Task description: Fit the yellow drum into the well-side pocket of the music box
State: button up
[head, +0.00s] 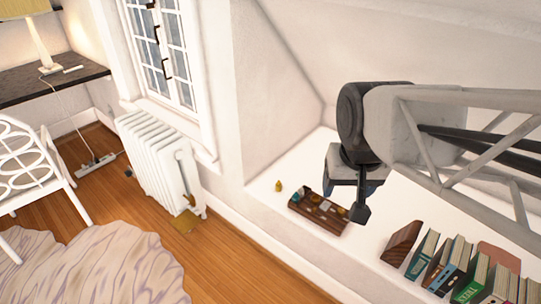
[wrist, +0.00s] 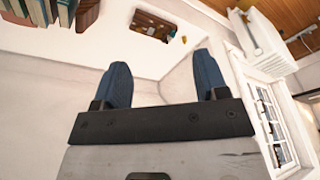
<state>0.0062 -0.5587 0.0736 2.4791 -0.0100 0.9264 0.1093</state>
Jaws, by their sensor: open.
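The music box (head: 318,214) is a low, dark brown, oblong box on the white ledge. In the wrist view the music box (wrist: 142,29) is near the top. Small teal and yellow or orange pieces show in it; its pockets are too small to tell apart. A small yellow piece, seemingly the yellow drum (head: 279,186), stands on the ledge just left of the box; in the wrist view the yellow drum (wrist: 184,39) is to its right. My gripper (wrist: 163,62) is open and empty, its blue fingers apart. In the head view it hides the ledge beyond the box's right end.
Several books (head: 446,268) and a brown wooden block (head: 401,243) stand on the ledge to the right. The white ledge (head: 262,190) drops off at its front edge, with a radiator (head: 160,160) left of it. A sloped ceiling is close above the ledge.

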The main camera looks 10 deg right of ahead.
jog(key=w+m, duration=0.3)
jog(key=w, duration=0.8)
jog(key=m+g, duration=0.3)
jog(key=m, duration=1.4)
send_over(279, 185)
jog(key=f, duration=5.6)
jog(key=shift+w, duration=0.35)
jog(key=shift+a+f, duration=0.1)
jog(key=shift+f, duration=0.45)
jog(key=shift+f, duration=0.15)
